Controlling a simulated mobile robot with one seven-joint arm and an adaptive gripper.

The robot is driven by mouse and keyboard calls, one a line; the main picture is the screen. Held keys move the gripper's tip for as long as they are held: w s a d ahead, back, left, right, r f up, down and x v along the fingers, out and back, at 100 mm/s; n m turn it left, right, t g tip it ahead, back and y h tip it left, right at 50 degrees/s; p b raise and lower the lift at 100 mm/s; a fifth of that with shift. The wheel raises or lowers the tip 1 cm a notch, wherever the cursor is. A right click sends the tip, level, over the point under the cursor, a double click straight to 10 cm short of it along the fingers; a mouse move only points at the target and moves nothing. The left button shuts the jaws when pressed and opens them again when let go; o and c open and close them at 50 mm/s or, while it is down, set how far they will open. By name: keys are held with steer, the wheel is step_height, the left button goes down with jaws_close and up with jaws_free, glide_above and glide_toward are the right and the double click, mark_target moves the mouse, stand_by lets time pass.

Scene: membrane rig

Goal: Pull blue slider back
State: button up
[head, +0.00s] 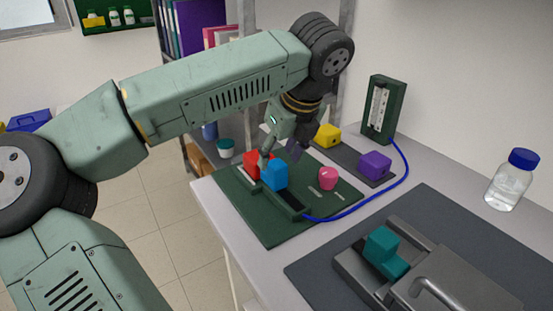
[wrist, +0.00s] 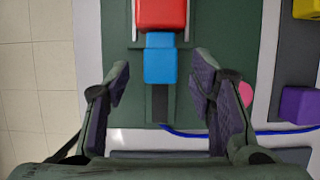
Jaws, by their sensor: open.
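The blue slider (head: 275,172) stands on a dark track (head: 290,206) on the green board, right against a red block (head: 252,166). In the wrist view the blue slider (wrist: 160,64) shows its top, with the red block (wrist: 162,15) just beyond it. My gripper (head: 281,158) is over the green board, close by the two blocks. In the wrist view my gripper (wrist: 161,85) is open, its two purple-padded fingers to the left and right of the blue slider with a clear gap on each side. Whether the fingers reach its height is hard to tell.
A pink knob (head: 328,178) sits on the green board (head: 250,222). A blue tube (head: 365,202) curves from the board to a green gauge (head: 379,108). Yellow (head: 327,137) and purple (head: 375,165) blocks stand behind. A bottle (head: 511,180) and a teal-handled device (head: 382,245) are at right.

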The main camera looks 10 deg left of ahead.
mark_target(277, 163)
steer(key=shift+p+x, duration=0.35)
steer(key=shift+x, duration=1.5)
steer(key=shift+c, duration=0.5)
jaws_close()
